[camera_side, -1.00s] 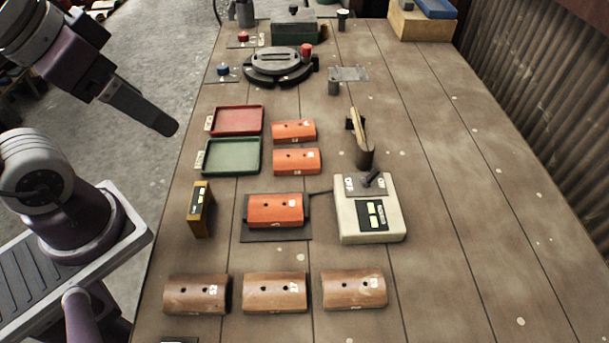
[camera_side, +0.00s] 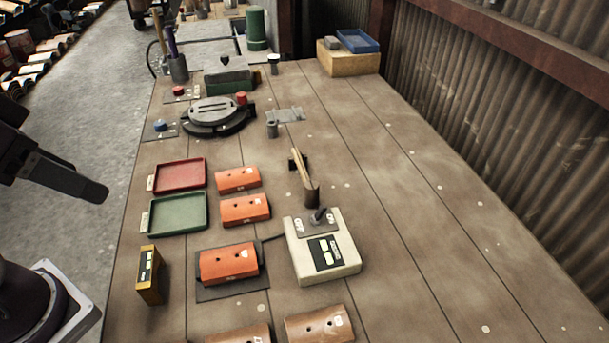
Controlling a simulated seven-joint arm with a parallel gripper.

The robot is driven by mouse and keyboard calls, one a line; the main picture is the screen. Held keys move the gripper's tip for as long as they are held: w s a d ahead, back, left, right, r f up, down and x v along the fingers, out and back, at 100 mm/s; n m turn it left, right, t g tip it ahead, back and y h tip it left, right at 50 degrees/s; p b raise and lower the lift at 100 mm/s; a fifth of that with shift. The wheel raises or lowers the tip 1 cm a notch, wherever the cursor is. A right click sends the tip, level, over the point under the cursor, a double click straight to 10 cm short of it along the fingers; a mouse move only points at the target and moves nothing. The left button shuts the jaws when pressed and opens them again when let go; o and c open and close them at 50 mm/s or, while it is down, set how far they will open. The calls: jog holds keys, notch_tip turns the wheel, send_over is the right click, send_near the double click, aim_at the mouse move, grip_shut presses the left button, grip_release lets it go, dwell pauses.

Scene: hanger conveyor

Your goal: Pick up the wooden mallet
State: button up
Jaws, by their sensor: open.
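The wooden mallet (camera_side: 310,195) appears to be the brown piece right of the orange blocks, just behind the beige switch box. Its pale handle slants back and up to the left, by a small dark support; whether it rests on that support I cannot tell. My gripper (camera_side: 95,191) is a dark shape at the left edge, left of the trays and well away from the mallet. It is open and empty; the gap between its fingers is hard to make out.
The beige switch box (camera_side: 345,262) with a lever stands just in front of the mallet. Orange blocks (camera_side: 238,180), a red tray (camera_side: 157,186) and a green tray (camera_side: 152,225) lie to its left. A round dark fixture (camera_side: 215,130) stands behind. The table's right side is clear.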

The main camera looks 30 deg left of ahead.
jog(key=shift+c, duration=1.3)
jog(key=m+g+h, duration=0.2)
jog(key=m+g, duration=0.2)
jog(key=m, duration=2.3)
send_over(305, 176)
jog(key=s, duration=0.2)
jog(key=s+a+f+x, duration=0.1)
jog(key=s+a+x, duration=0.1)
jog(key=x, duration=1.2)
jog(key=f, duration=0.2)
jog(key=w+f, duration=0.1)
jog(key=f, duration=0.1)
jog(key=w+f, duration=0.1)
jog(key=f, duration=0.1)
jog(key=shift+a+f, duration=0.2)
jog(key=shift+a, duration=0.1)
grip_shut()
